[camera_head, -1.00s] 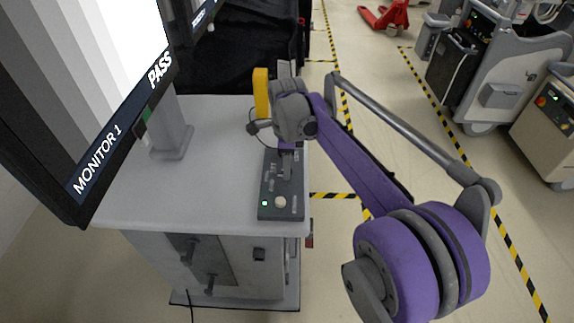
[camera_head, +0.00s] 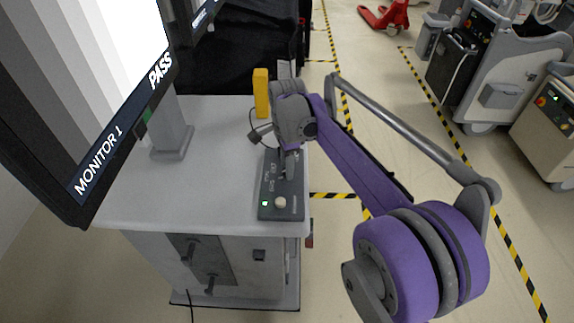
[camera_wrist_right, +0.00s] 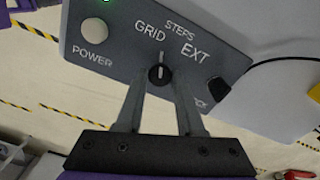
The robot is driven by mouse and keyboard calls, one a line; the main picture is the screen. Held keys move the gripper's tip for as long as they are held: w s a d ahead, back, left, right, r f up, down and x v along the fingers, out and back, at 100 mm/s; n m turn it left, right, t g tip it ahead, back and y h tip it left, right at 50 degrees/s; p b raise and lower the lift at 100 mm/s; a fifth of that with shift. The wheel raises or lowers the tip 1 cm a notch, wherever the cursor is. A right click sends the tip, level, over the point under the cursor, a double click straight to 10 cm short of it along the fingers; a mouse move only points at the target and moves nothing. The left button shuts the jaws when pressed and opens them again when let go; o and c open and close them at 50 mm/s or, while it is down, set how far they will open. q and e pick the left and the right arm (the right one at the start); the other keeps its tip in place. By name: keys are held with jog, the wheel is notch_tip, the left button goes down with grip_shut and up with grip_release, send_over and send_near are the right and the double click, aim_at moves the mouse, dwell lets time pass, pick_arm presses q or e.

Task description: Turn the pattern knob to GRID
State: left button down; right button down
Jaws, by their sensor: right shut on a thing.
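The pattern knob (camera_wrist_right: 157,75) is a small dark round knob with a light pointer line, on a grey control panel (camera_wrist_right: 115,45). Its pointer aims up, between the GRID (camera_wrist_right: 150,31) and STEPS (camera_wrist_right: 180,30) labels. EXT (camera_wrist_right: 195,50) is further right. My right gripper (camera_wrist_right: 158,78) is shut on the knob, one finger on each side. In the head view the right gripper (camera_head: 286,172) reaches down onto the panel (camera_head: 279,213), mostly hiding the knob. The monitor (camera_head: 98,60) shows vertical bands from white to grey. My left gripper is not in view.
A pale power button (camera_wrist_right: 94,31) and a lit green lamp are on the panel. A yellow block (camera_head: 261,92) stands behind my wrist on the cart top (camera_head: 220,190). A dark cable lies nearby.

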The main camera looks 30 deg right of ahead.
jog(key=n, duration=0.4)
jog(key=shift+n, duration=0.4)
dwell(0.4)
jog(key=c, duration=0.5)
grip_release()
jog(key=shift+c, duration=0.2)
notch_tip(320, 180, up, 11)
jog(key=p, duration=0.1)
jog(key=shift+f, duration=0.1)
